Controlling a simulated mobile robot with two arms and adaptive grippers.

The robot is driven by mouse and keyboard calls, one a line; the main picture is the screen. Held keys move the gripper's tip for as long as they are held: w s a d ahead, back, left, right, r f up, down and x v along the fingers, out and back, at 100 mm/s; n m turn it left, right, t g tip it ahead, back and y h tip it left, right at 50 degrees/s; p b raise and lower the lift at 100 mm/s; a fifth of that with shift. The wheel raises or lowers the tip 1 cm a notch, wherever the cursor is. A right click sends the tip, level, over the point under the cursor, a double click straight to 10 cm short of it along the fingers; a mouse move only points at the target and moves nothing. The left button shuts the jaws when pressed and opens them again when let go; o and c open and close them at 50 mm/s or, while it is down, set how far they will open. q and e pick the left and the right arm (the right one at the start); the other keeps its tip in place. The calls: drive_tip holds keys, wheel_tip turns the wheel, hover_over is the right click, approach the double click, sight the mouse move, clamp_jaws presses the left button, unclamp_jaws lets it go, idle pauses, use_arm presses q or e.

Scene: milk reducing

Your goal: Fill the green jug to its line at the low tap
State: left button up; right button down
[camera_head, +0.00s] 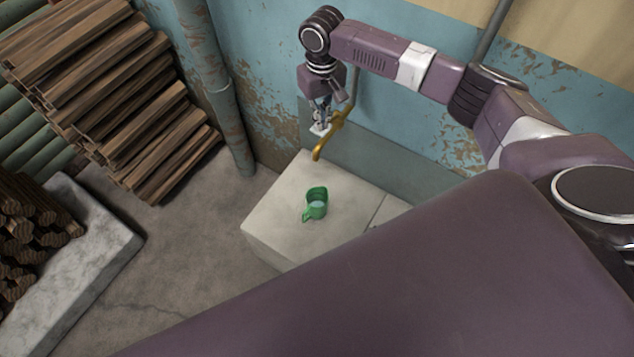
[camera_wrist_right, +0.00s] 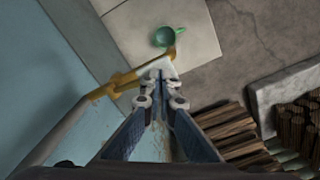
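The green jug (camera_head: 316,210) stands upright on a pale stone block (camera_head: 275,215), its handle toward the lower left. A pale greyish surface shows inside it; no line can be made out. The brass tap (camera_head: 330,141) comes from the wall, its spout end above and behind the jug. No stream shows. My right gripper (camera_head: 320,128) is beside the tap at the wall. In the right wrist view its fingertips (camera_wrist_right: 159,74) come together, overlapping the tap (camera_wrist_right: 124,80); contact cannot be told. The jug (camera_wrist_right: 165,37) appears just beyond the spout there. My left gripper is not in view.
Stacked timber (camera_head: 130,100) and a vertical pipe (camera_head: 222,100) stand left of the block. The block top around the jug is clear. My own purple body hides the lower right.

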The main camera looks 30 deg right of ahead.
drive_tip(key=shift+f, duration=1.05)
idle(1.4)
drive_tip(key=shift+r+p, duration=0.7)
drive_tip(key=shift+p, duration=0.2)
idle(0.8)
wheel_tip(320, 180, up, 7)
drive_tip(key=p, duration=0.8)
drive_tip(key=shift+r, duration=0.1)
